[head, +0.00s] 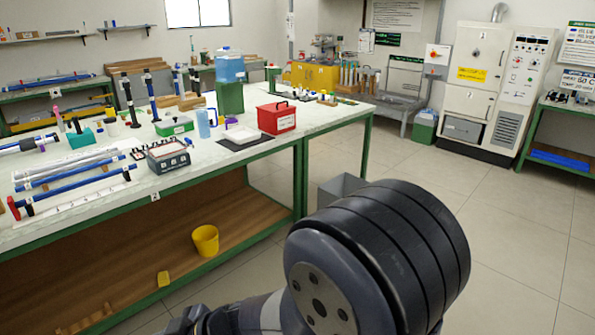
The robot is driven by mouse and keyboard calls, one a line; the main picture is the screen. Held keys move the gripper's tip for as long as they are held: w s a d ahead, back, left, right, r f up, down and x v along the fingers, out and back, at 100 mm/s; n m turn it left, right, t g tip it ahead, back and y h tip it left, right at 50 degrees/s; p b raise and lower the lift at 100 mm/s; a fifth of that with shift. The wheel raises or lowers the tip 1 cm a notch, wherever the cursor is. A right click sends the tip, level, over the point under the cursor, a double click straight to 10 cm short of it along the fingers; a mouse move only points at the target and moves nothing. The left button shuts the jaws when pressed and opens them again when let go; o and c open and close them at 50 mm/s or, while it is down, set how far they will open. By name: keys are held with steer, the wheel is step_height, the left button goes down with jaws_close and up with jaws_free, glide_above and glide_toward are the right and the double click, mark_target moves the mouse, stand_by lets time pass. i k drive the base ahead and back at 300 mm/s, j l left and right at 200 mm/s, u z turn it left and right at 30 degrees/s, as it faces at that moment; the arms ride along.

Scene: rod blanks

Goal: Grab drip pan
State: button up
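No thing in the head view is plainly marked as the drip pan. A flat dark tray (257,147) with a low pale block on it lies at the front edge of the long bench, just left of a red box. It may be the drip pan, but I cannot tell for sure. My arm's thick dark joint fills the lower right foreground, well apart from that tray. My gripper's fingers do not show.
The bench (215,160) is crowded with blue rods, stands and boxes. The red box (277,118) stands near its front edge. A yellow bucket (205,240) sits on the lower shelf. A grey bin (340,188) stands beyond my arm. Floor at right is clear.

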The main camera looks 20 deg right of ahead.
mark_target(242, 135)
steer(key=i+j+z, duration=0.1)
steer(key=i+z, duration=0.35)
steer(key=i+j+z, duration=0.25)
steer(key=i+z, duration=0.15)
steer(key=i, duration=0.15)
steer(key=i+j+z, duration=0.45)
steer(key=i+j, duration=0.45)
steer(key=i+j+z, duration=0.1)
steer(key=i+j, duration=0.35)
steer(key=j, duration=0.15)
steer(key=i+j, duration=0.45)
steer(key=j, duration=0.15)
